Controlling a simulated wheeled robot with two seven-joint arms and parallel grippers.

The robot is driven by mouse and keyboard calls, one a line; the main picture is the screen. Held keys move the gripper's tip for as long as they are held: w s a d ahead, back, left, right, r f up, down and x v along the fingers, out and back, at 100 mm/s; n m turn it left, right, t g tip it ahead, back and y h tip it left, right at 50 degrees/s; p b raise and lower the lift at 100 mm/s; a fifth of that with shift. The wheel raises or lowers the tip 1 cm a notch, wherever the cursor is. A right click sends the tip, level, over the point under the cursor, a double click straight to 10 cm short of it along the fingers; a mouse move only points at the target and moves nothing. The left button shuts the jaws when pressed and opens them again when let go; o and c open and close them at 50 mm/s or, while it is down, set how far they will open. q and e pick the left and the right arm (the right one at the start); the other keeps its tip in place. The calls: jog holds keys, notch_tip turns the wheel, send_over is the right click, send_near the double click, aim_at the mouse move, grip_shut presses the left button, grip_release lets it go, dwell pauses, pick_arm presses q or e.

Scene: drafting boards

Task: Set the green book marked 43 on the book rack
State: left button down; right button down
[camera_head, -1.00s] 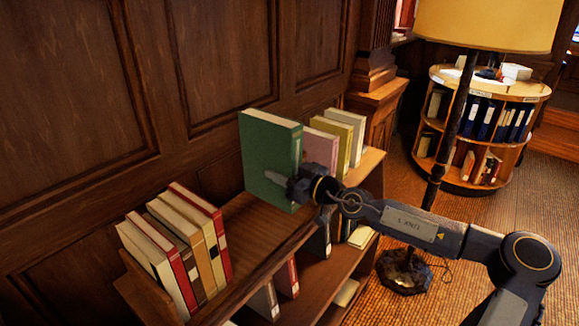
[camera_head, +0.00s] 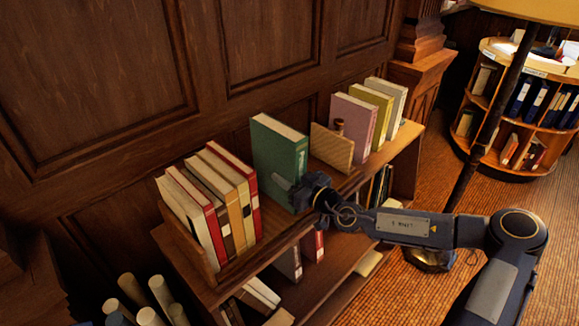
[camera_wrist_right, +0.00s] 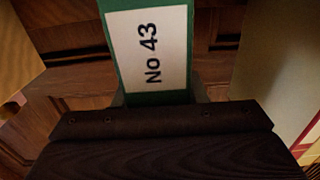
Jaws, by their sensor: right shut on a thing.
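The green book (camera_head: 277,160) stands upright in the head view, between two groups of books on the wooden book rack (camera_head: 226,278). Its white label reading "No 43" shows in the right wrist view (camera_wrist_right: 147,48). My right gripper (camera_head: 297,192) is shut on the book near its lower spine edge. The book's lower end is at about the height of the shelf top; I cannot tell whether it touches. My left gripper is not in view.
Red, tan and white books (camera_head: 222,195) lean at the rack's left end. A wooden divider (camera_head: 331,148) stands right of the green book, before pink, yellow and white books (camera_head: 372,112). A lamp pole (camera_head: 490,125) stands at right. Rolled papers (camera_head: 145,298) are at lower left.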

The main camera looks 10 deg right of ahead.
jog(key=shift+r, duration=0.1)
jog(key=c, duration=1.3)
grip_release()
jog(key=shift+f, duration=0.25)
jog(key=o, duration=0.4)
jog(key=shift+r, duration=0.1)
